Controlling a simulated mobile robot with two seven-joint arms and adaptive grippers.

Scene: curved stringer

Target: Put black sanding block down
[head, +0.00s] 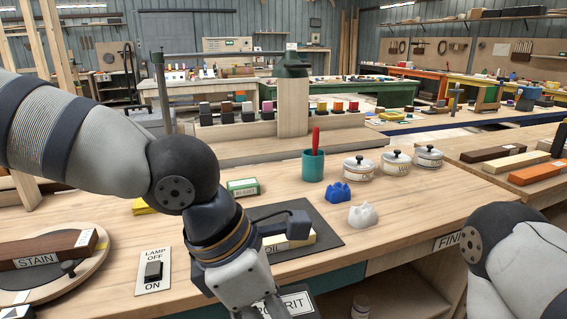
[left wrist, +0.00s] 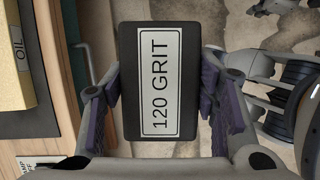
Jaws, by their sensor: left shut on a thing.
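The black sanding block (left wrist: 158,130) carries a white label reading "120 GRIT" in the left wrist view. My left gripper (left wrist: 160,100) is shut on it, with a finger pad at each side. In the head view the block (head: 314,312) shows only in part at the bottom edge, with its label end visible beside my left gripper (head: 268,310). It is held out in front of the workbench's near edge, with floor below it in the left wrist view. My right arm shows at the lower right of the head view, but its gripper is out of view.
The workbench (head: 400,215) holds a dark mat (head: 325,237) with a block labelled "OIL" (head: 300,240). A teal cup (head: 313,168), lidded pots (head: 359,168), a blue piece (head: 337,192) and a white piece (head: 362,215) stand behind. A "STAIN" block (head: 50,250) lies left.

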